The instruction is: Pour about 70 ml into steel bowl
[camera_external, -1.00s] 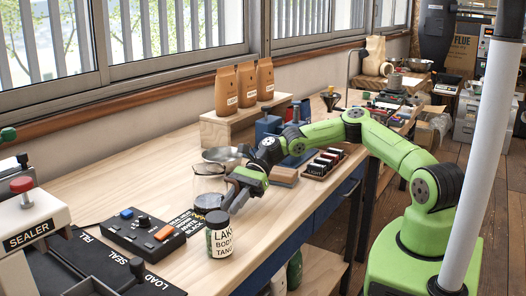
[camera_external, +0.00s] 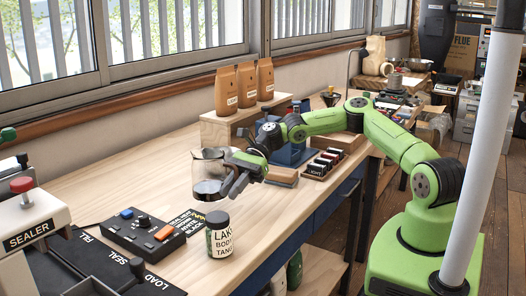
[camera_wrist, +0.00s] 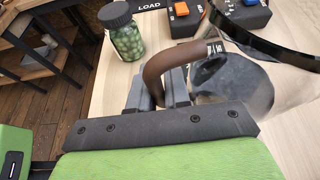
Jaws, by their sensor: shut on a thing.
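A clear glass jug (camera_external: 210,167) with dark liquid low inside is held above the bench, roughly upright. My gripper (camera_external: 234,181) is at its right side. In the wrist view my gripper (camera_wrist: 162,98) is shut on the jug's brown handle (camera_wrist: 155,72), and the jug's dark rim (camera_wrist: 270,45) and glass fill the right side. I cannot make out the steel bowl now; it may be hidden behind the jug and gripper in the outside view.
A labelled jar with a dark lid (camera_external: 220,236) stands near the bench's front edge, below the jug; it also shows in the wrist view (camera_wrist: 124,36). A button box (camera_external: 142,232) is to its left. Brown bags (camera_external: 246,84) stand on a wooden riser behind. Bare bench (camera_external: 110,180) lies left.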

